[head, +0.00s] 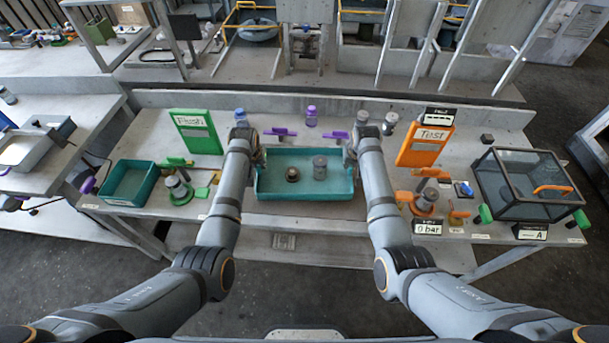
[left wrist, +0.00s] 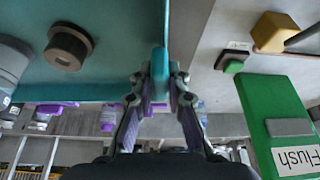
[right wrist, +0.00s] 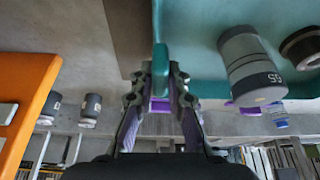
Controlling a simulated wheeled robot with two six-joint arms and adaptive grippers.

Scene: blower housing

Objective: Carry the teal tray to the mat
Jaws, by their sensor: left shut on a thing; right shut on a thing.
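The teal tray (head: 306,191) is at the middle of the workbench in the head view, between my two arms. My left gripper (head: 259,157) is shut on the tray's left wall, which shows between the fingers in the left wrist view (left wrist: 160,80). My right gripper (head: 349,157) is shut on its right wall. I cannot tell whether the tray is clear of the bench. No mat can be made out for certain.
A second teal container (head: 130,182) is at the left. Green Flush (head: 197,131) and orange Test (head: 425,145) panels flank the tray. A glass-sided box (head: 525,185) is at the right. Small bottles (head: 311,117) and purple clamps stand behind the tray.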

